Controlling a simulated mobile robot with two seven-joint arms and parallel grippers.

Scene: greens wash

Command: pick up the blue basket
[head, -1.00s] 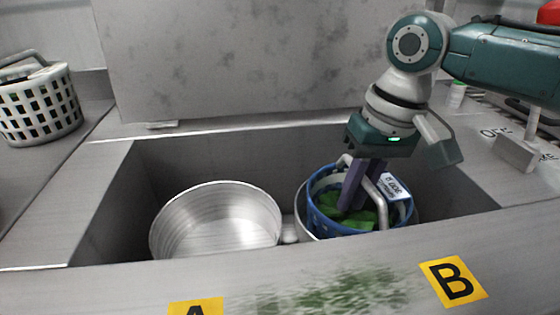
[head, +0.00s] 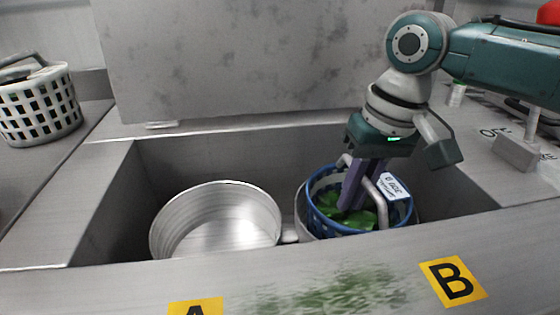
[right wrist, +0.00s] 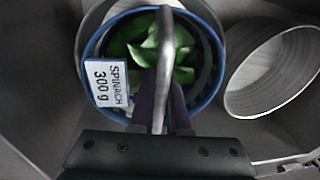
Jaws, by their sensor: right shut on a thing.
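The blue basket (head: 325,226) sits inside a metal pot (head: 301,222) on the right side of the sink, with green leaves in it. It has a grey arched handle (head: 382,200) and a white label (head: 389,186), which reads "SPINACH 300 g" in the right wrist view (right wrist: 105,84). My right gripper (head: 354,190) reaches down from above and is shut on the handle. In the right wrist view the handle (right wrist: 165,60) runs down between the fingers. My left gripper is in neither view.
An empty metal pot (head: 215,222) stands in the sink to the left. A white basket (head: 40,105) is on the left counter. Yellow labels A (head: 196,308) and B (head: 452,281) mark the front edge. The sink walls surround both pots.

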